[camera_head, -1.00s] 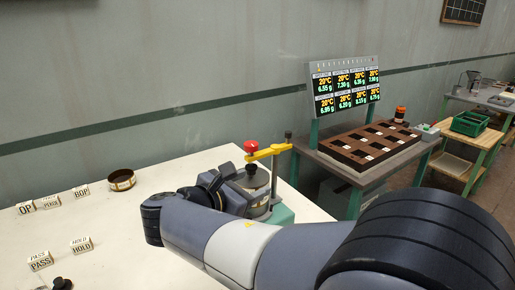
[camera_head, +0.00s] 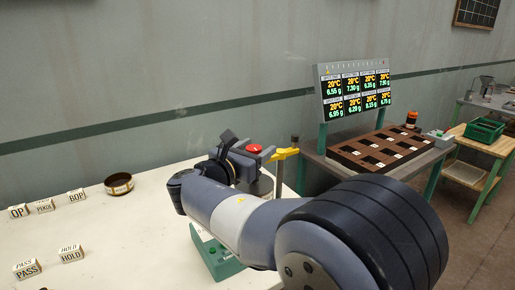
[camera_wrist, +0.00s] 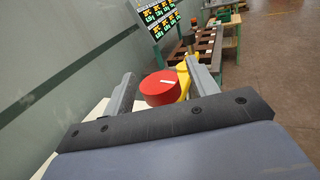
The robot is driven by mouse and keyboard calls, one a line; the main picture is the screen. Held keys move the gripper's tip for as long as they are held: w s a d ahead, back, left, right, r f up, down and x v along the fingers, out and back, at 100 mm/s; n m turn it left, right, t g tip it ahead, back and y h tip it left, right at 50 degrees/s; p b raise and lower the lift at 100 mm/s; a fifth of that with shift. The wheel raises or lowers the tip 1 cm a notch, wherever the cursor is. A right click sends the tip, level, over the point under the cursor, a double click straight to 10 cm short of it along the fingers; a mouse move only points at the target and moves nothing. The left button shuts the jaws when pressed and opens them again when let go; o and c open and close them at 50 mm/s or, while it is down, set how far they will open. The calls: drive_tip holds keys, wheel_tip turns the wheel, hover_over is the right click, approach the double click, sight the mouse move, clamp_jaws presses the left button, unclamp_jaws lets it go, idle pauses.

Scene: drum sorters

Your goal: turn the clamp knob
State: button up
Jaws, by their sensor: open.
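The clamp knob (camera_wrist: 160,90) is red and round, with a white mark on its top. In the wrist view it sits between my gripper's two spread fingers (camera_wrist: 160,76), with gaps visible at its sides. In the head view the red knob (camera_head: 254,148) shows just beyond my gripper (camera_head: 247,147), whose lower part is hidden by my wrist. The yellow clamp arm (camera_head: 286,153) runs right from the knob to a dark post; it also shows in the wrist view (camera_wrist: 183,78). The green clamp base (camera_head: 221,262) is partly hidden behind my arm.
A brown ring (camera_head: 119,184) and several lettered blocks, including the HOLD block (camera_head: 71,254), lie on the white table (camera_head: 130,225). A display panel (camera_head: 356,92) and a brown slotted tray (camera_head: 385,150) stand on a bench at the right.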

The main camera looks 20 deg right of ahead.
drive_tip(key=shift+w+d, duration=0.3)
drive_tip(key=shift+d, duration=0.1)
